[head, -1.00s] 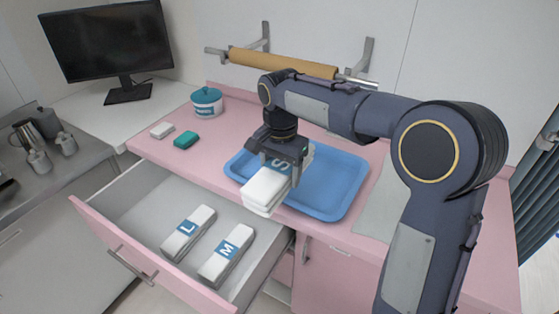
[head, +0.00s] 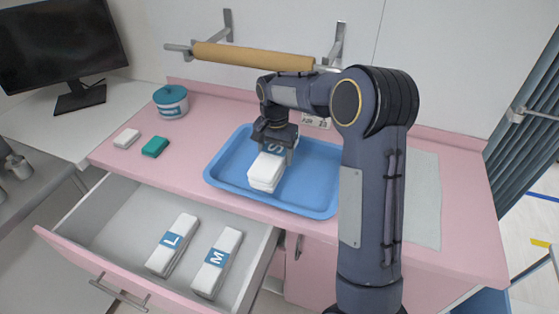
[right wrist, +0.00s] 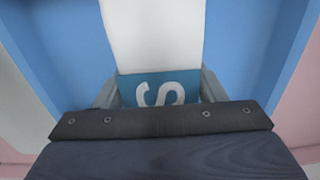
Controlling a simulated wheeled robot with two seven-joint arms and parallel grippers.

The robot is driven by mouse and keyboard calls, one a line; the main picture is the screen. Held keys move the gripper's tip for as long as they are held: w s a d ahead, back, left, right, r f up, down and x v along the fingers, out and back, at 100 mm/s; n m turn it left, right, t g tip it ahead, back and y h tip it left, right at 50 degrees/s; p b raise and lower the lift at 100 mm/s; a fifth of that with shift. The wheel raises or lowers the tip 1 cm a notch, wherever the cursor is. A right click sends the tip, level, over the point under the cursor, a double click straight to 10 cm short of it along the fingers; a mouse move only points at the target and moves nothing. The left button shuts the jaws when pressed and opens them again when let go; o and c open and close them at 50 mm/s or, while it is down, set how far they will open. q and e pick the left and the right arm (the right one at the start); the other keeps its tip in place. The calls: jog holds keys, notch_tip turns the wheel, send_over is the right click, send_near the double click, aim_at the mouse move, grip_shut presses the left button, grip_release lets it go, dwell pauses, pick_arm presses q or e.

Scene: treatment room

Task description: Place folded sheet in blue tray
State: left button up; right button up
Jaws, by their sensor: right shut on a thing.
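The folded white sheet (head: 266,171) with a blue band marked S is in my right gripper (head: 275,145), which is shut on it. The gripper hides the sheet's far end. My left gripper is not in view.
An open drawer (head: 120,215) below the pink counter (head: 195,135) holds two folded sheets, L (head: 173,245) and M (head: 217,263). A roll (head: 253,57) hangs on the wall behind.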

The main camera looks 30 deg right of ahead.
jog(key=shift+w+d+f, duration=0.2)
jog(key=shift+d+f, duration=0.3)
jog(key=shift+f, duration=0.1)
jog(key=f, duration=0.3)
jog(key=shift+d+f, duration=0.1)
jog(key=shift+d, duration=0.3)
jog(key=shift+w+f, duration=0.1)
jog(key=shift+f, duration=0.3)
jog(key=shift+f, duration=0.1)
jog(key=o, duration=1.1)
